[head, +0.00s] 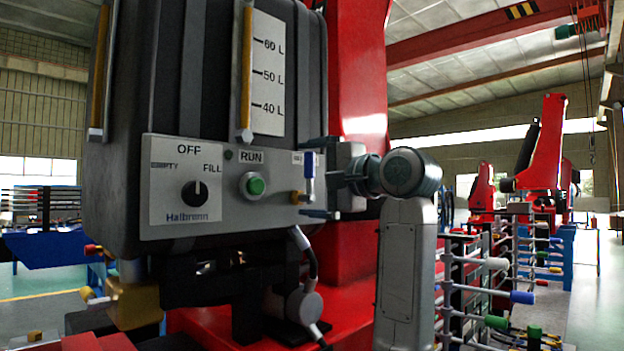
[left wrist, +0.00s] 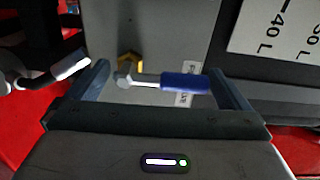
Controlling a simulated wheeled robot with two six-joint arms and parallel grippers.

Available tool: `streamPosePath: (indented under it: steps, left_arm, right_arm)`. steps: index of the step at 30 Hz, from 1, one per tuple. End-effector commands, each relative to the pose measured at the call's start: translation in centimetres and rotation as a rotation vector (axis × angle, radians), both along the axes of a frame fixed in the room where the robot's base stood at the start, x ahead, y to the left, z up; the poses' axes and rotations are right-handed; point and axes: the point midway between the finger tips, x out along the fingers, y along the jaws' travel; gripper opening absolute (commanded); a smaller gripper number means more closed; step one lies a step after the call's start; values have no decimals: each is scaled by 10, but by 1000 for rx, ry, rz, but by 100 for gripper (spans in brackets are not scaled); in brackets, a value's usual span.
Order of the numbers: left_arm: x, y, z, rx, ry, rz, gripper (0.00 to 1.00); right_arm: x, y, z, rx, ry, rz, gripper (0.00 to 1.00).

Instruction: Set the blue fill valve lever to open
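The blue fill valve lever (head: 309,165) is at the right end of the grey control panel (head: 225,212). Its blue handle points up, above a silver stem and a brass fitting (head: 297,197). In the left wrist view the lever (left wrist: 185,82) lies across the picture, blue end to the right. My left gripper (head: 317,178) is open, with one finger above the lever and one below. In the left wrist view the lever is between the spread fingers (left wrist: 162,84), with gaps at both ends. My right gripper is not in view.
The panel has a black OFF/EMPTY/FILL knob (head: 194,193) and a green RUN button (head: 255,186). A dark tank (head: 150,90) with a litre scale (head: 268,75) rises above. A red column (head: 358,80) stands behind my gripper. A cable (head: 309,255) hangs below the panel.

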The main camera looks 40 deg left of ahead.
Motion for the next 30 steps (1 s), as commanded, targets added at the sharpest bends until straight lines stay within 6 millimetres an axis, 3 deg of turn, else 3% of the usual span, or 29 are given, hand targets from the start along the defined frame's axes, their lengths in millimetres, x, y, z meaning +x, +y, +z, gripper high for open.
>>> streamPosePath:
  steps: [7, 21, 30]
  left_arm:
    - [0, -8, 0, 1, 1, -3, 100]
    - [-7, -92, -1, 0, 1, -4, 100]
    - [-9, -109, 0, 1, 0, 0, 100]
  right_arm:
    - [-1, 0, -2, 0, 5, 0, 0]
    - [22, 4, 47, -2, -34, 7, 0]
    - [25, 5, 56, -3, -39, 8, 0]
